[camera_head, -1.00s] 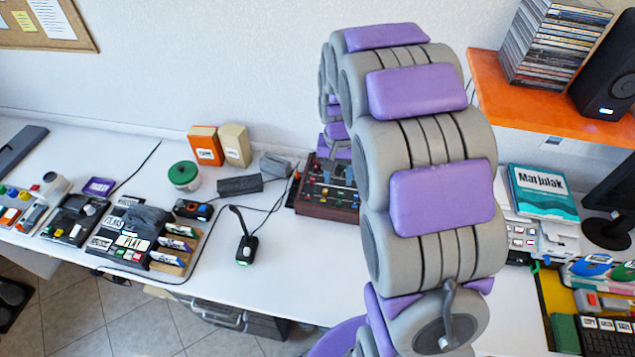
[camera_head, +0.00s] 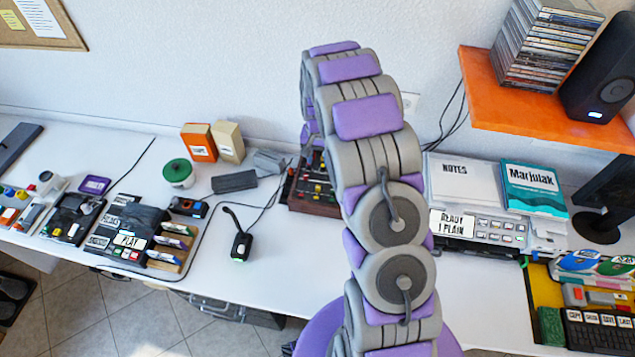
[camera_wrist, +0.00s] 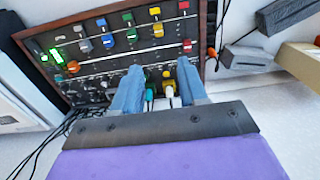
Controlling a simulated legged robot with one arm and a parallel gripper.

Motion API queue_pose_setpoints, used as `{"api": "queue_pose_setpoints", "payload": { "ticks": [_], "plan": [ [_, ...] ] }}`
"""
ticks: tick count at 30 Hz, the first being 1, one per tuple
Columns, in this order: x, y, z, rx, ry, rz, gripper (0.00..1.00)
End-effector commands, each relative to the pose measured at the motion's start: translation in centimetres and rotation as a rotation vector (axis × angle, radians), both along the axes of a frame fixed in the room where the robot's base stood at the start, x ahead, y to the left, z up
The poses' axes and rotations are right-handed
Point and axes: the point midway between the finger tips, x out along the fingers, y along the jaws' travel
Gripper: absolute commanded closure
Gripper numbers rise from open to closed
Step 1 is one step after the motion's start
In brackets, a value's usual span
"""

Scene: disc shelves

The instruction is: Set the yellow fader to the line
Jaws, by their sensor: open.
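The mixer panel (camera_wrist: 95,50) is dark with a wooden rim and fills the upper left of the wrist view. Several coloured caps stand on it. Yellow caps show near its top right (camera_wrist: 156,30), and another yellow piece (camera_wrist: 167,75) shows between my fingers; I cannot tell which is the task's fader, and no line is clear. My gripper (camera_wrist: 159,67) is open over the panel's near right part, with blue-grey fingers. A teal piece (camera_wrist: 149,95) also shows between them. In the head view the mixer (camera_head: 315,200) is partly hidden behind my arm.
A dark grey block (camera_head: 234,182), a green-lidded jar (camera_head: 180,173) and orange and cream boxes (camera_head: 200,143) stand left of the mixer. Black cables lie between them. An orange shelf (camera_head: 535,100) holds discs and a speaker at right. The front middle of the white desk (camera_head: 285,265) is clear.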

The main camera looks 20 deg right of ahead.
Motion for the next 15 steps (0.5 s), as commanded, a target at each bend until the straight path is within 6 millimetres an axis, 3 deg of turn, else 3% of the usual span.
{"api": "queue_pose_setpoints", "payload": {
  "ticks": [1,15],
  "plan": [
    [-0.1,0.0,-1.3,0.001,0.004,0.000,0.57],
    [-0.1,0.0,-10.3,0.000,0.002,0.000,0.57]
  ]
}}
